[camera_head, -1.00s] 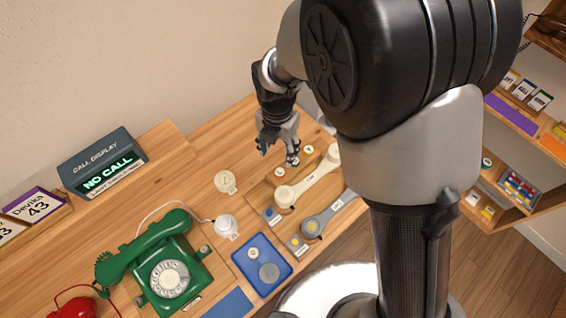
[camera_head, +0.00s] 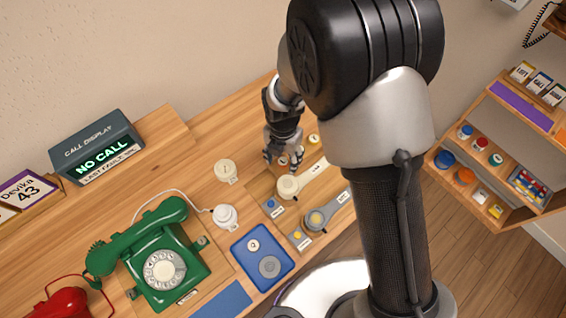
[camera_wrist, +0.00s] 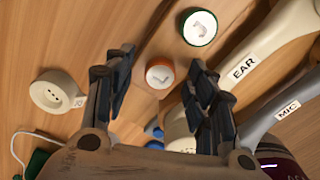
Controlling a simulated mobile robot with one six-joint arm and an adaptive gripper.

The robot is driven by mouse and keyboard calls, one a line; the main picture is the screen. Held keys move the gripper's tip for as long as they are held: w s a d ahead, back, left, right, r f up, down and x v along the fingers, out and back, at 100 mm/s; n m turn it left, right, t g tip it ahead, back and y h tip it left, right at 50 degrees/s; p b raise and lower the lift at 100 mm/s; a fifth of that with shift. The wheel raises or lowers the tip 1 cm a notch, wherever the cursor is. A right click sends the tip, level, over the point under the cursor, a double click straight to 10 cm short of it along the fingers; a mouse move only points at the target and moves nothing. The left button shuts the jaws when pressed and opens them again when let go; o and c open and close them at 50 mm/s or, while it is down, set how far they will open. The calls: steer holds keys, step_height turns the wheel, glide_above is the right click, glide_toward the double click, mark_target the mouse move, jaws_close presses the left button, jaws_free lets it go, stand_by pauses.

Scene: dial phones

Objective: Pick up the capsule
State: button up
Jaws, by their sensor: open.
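The frames do not make clear which piece is the capsule. In the wrist view, a small white disc with an orange rim (camera_wrist: 159,73) lies between my fingers, below them on the wooden board. A white disc with a green rim (camera_wrist: 200,27) lies just beyond it. My gripper (camera_wrist: 160,68) is open with nothing held, its two dark fingers either side of the orange-rimmed disc. In the head view my gripper (camera_head: 276,157) hangs over the board's far left part and partly hides the small discs. A cream round cup (camera_wrist: 58,92) with a tag sits left of my fingers.
A cream handset (camera_wrist: 275,50) marked EAR and a grey handset (camera_wrist: 282,105) marked MIC lie close on the right. A blue tray (camera_head: 262,277) with round parts, a green dial phone (camera_head: 180,262) and the call display (camera_head: 97,146) stand left. A shelf (camera_head: 478,190) stands at right.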

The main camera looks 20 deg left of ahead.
steer(key=shift+c, duration=0.2)
steer(key=c, duration=1)
steer(key=shift+r, duration=0.2)
